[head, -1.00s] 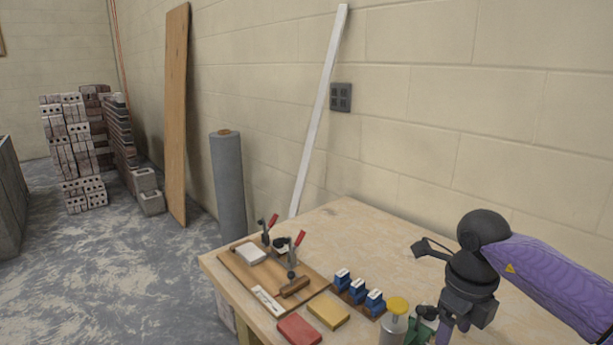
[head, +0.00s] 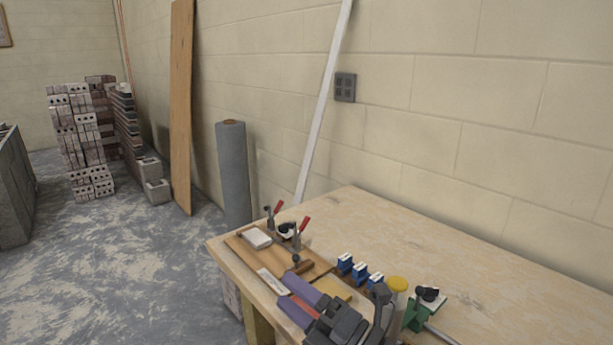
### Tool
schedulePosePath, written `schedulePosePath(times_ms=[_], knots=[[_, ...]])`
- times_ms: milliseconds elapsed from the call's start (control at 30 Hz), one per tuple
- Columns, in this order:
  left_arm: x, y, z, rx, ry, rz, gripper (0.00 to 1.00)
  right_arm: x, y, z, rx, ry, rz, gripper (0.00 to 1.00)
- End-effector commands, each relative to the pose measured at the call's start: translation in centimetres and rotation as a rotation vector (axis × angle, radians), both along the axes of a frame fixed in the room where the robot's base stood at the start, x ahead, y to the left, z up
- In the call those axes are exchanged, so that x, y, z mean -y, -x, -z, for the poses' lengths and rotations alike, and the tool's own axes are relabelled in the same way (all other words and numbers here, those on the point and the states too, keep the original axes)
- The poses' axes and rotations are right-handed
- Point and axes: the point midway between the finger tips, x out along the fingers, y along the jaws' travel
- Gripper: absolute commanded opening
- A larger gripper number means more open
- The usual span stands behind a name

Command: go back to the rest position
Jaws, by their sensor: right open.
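My right gripper (head: 288,291) is low in the head view, over the front part of the wooden workbench (head: 450,265). Its two purple fingers point left and stand apart, with a dark body behind them. It is open and I see nothing held in it. It covers most of a red block (head: 304,306) and part of a yellow block (head: 336,288); I cannot tell its height above them. My left gripper is not in view.
A board with red-handled clamps (head: 250,240) lies at the bench's left end. Several blue-and-white items (head: 360,270), a yellow-lidded jar (head: 398,286) and a green tool (head: 416,312) stand near my right gripper. The bench's back right is clear. A grey roll (head: 233,175) stands behind.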

Motion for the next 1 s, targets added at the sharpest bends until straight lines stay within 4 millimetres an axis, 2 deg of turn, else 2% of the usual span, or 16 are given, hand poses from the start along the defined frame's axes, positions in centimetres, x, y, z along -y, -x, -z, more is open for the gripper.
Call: schedulePosePath(times_ms=[33, 67, 100, 133, 200, 300, 400, 500, 600, 700, 833, 1000], knots=[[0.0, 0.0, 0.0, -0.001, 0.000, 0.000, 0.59, 2.5, -0.5, 0.6, -0.188, -0.219, 0.170, 0.65], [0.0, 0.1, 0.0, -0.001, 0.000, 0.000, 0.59, 4.7, -0.8, 1.7, -0.325, -0.347, 0.296, 0.65], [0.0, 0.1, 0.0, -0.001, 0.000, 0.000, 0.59, 7.5, -0.7, 4.0, -0.514, -0.487, 0.456, 0.65], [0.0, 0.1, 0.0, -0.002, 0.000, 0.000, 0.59, 9.4, -0.2, 6.1, -0.649, -0.569, 0.566, 0.65], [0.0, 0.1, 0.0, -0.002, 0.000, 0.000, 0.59, 12.4, 2.0, 10.5, -0.911, -0.685, 0.760, 0.65], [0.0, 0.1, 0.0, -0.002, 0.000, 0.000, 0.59, 14.7, 6.0, 15.2, -1.199, -0.765, 0.959, 0.65], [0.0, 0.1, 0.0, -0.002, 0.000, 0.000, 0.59, 15.7, 10.4, 18.6, -1.438, -0.796, 1.108, 0.65], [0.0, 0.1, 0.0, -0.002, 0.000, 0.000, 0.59, 16.1, 14.7, 20.8, -1.645, -0.799, 1.226, 0.65], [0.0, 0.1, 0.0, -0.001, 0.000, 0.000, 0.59, 16.2, 19.1, 22.1, -1.836, -0.782, 1.326, 0.65], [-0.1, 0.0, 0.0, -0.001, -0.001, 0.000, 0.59, 16.1, 22.4, 23.3, -1.989, -0.749, 1.402, 0.65], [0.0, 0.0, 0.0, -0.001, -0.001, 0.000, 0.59, 16.0, 21.8, 28.1, -1.996, -0.725, 1.418, 0.65], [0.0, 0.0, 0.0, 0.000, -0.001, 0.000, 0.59, 16.1, 22.5, 34.7, -2.019, -0.691, 1.439, 0.65]])
